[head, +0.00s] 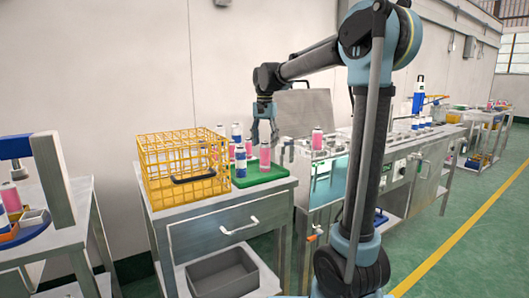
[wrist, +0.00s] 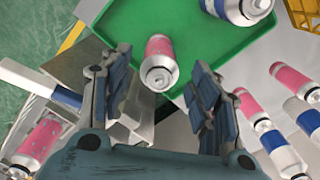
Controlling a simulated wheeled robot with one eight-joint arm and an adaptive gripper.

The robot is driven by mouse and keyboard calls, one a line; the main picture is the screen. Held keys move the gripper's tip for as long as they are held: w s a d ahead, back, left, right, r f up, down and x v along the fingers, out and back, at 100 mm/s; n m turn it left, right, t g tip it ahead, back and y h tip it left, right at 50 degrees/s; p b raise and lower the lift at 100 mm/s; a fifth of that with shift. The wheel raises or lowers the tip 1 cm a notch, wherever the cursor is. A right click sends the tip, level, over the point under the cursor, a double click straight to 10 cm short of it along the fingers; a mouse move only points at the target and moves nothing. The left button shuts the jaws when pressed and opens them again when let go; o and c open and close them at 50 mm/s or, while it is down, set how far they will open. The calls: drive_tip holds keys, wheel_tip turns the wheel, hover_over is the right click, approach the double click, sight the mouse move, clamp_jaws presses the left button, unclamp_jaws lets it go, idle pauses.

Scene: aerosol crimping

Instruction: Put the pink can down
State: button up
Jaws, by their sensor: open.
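A pink can (head: 265,157) stands upright on the green tray (head: 272,178), below my gripper (head: 264,138) in the head view. In the wrist view the pink can (wrist: 158,58) stands on the green tray (wrist: 120,22), just beyond the gap between the fingers of my gripper (wrist: 157,72). The fingers are spread wide, with clear space on both sides of the can and nothing held. A blue-and-white can (head: 240,166) also stands on the tray, beside the pink one.
A yellow wire basket (head: 165,160) stands left of the tray on the same cabinet (head: 215,218). To the right, a workbench (head: 318,195) carries several cans, one of them pink (head: 317,139). A table with a blue-and-white press (head: 42,165) is at far left.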

wheel_tip(320, 180, up, 7)
drive_tip(key=shift+d+f, duration=0.1)
drive_tip(key=shift+f, duration=0.05)
drive_tip(key=s+d+f+n+t, duration=0.1)
drive_tip(key=s+d+f+n, duration=0.1)
drive_tip(key=s+d+f, duration=0.9)
drive_tip(key=s+d+f+n+t, duration=0.1)
drive_tip(key=s+d+f, duration=0.75)
drive_tip(key=s, duration=0.45)
drive_tip(key=s+d+f+n, duration=0.1)
drive_tip(key=s+d+f, duration=0.1)
drive_tip(key=s+f, duration=0.6)
wheel_tip(320, 180, down, 3)
drive_tip(key=shift+r+n, duration=0.1)
drive_tip(key=shift+n, duration=0.2)
